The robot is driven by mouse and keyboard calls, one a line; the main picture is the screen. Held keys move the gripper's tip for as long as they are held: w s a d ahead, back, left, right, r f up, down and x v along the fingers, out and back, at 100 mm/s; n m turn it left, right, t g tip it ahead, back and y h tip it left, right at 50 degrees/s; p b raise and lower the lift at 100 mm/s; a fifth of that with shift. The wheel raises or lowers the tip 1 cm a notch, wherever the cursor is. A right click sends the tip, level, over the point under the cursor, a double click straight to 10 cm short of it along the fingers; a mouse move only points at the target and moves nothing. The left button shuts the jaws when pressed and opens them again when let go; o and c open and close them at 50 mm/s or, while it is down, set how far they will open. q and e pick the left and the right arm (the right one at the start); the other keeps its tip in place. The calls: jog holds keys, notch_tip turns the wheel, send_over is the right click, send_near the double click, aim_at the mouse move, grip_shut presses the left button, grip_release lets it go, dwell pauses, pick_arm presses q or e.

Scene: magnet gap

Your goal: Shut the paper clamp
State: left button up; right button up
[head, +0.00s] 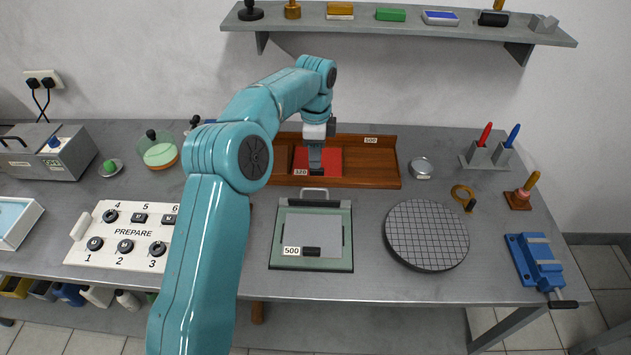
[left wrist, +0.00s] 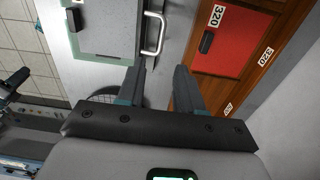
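The paper clamp looks to be the green-framed plate (head: 278,240) in the middle of the bench, with a grey sheet (head: 330,232) on it and a metal bar handle (head: 313,192) at its far edge. I cannot tell how far its bar is open. The handle also shows in the left wrist view (left wrist: 153,35), beyond the fingertips and apart from them. My left gripper (head: 316,165) is over the wooden tray, just behind the clamp. Its two fingers (left wrist: 160,80) are apart, with nothing between them. My right gripper is in neither view.
The wooden tray (head: 375,170) with a red sheet (head: 333,160) stands behind the clamp. A round gridded plate (head: 427,235) is to the right, a blue vise (head: 537,262) farther right. A white button panel (head: 125,235) lies left. A shelf (head: 350,25) hangs above.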

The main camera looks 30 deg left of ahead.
aim_at(315, 189)
pick_arm(q)
notch_tip(315, 189, down, 11)
jog(key=shift+w+a+f+p, duration=0.1)
jog(key=shift+w+a+p, duration=0.05)
jog(key=shift+p, duration=0.65)
jog(key=shift+s+r, duration=0.2)
jog(key=shift+s, duration=0.05)
jog(key=shift+c, duration=1.2)
jog(key=shift+w, duration=0.1)
grip_shut()
